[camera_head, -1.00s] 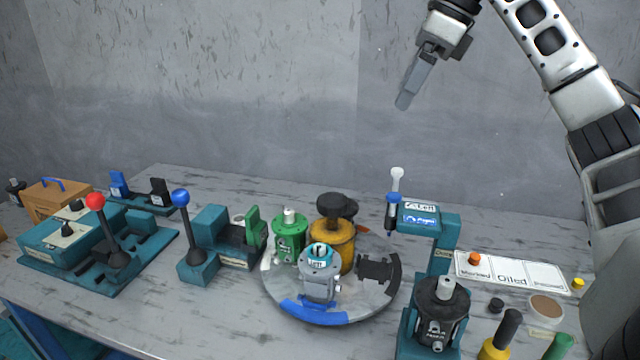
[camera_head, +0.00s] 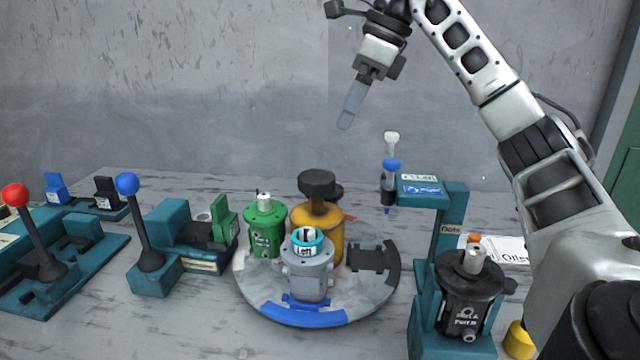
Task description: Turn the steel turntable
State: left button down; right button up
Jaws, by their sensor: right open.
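The round steel turntable (camera_head: 262,292) lies on the table near the middle of the head view. Its blue rim segment (camera_head: 302,315) faces the front and a dark segment (camera_head: 393,264) is at the right. On it stand a green motor (camera_head: 265,230), a grey motor (camera_head: 308,272) with a teal ring on top and a yellow body (camera_head: 327,222) with a black knob (camera_head: 317,186). My right gripper (camera_head: 347,118) is raised in the air above and behind the turntable, apart from it. It is open and empty, seen edge-on. My left gripper is out of view.
A teal stand (camera_head: 452,208) with a blue-topped tool is right of the turntable, with a black motor (camera_head: 468,292) in front. Levers with a blue ball (camera_head: 127,184) and a red ball (camera_head: 15,195) stand at the left. The front table strip is bare.

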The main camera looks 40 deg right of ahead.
aim_at(318, 174)
jog(key=b+x, duration=0.2)
jog(key=x, duration=1.1)
jog(key=shift+r, duration=0.1)
jog(key=c, duration=1.4)
